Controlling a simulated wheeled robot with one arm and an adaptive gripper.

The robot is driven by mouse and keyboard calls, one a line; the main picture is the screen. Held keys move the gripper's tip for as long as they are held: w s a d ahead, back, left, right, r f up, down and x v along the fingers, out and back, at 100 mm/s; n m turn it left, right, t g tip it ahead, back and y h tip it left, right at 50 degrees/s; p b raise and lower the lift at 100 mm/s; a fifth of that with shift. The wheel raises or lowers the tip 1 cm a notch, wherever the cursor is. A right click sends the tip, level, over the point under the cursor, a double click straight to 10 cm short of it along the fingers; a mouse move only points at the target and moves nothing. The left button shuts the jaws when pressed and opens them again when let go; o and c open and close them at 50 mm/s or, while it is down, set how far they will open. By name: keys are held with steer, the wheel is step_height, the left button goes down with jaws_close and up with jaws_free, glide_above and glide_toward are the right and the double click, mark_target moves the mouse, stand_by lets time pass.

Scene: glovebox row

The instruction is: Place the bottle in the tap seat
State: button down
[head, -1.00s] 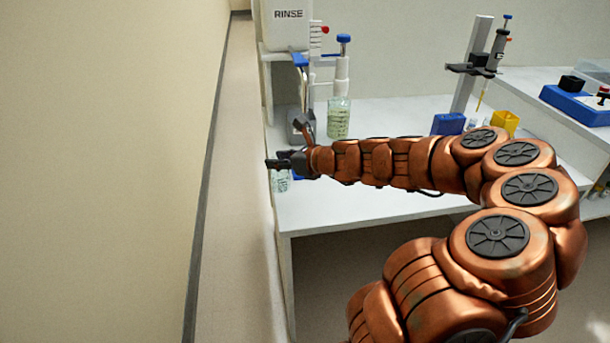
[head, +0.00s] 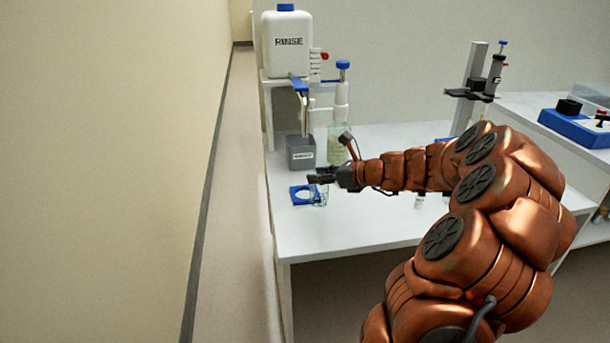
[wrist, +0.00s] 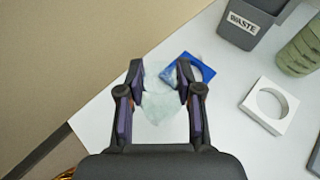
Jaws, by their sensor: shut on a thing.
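My gripper (head: 322,178) is shut on a small clear bottle (head: 319,196), which hangs between the fingers. In the wrist view the pale, see-through bottle (wrist: 163,98) sits between the dark fingers (wrist: 160,88). A blue square seat with a round hole (head: 293,200) lies on the bench below the tap, just left of the bottle in the head view. In the wrist view the blue seat (wrist: 206,72) is just beyond the bottle and partly covered by it and a finger. The bottle is beside the seat; its height above the bench is unclear.
A grey WASTE bin (head: 300,154) stands behind the blue seat. A RINSE tank (head: 286,45) sits on a shelf above. A greenish pump bottle (head: 338,148) stands right of the bin. A white ring seat (wrist: 248,104) is at right. The bench front is clear.

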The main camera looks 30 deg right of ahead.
steer(key=shift+w+d+f, duration=0.3)
steer(key=shift+w+f, duration=0.45)
steer(key=shift+w, duration=0.9)
steer(key=shift+w+d+f, duration=0.3)
steer(key=shift+w+f, duration=0.45)
steer(key=shift+w, duration=0.95)
steer(key=shift+w+d+f, duration=0.3)
steer(key=shift+w+f, duration=0.45)
steer(key=shift+w, duration=0.9)
steer(key=c, duration=0.8)
jaws_free()
steer(key=shift+o, duration=0.2)
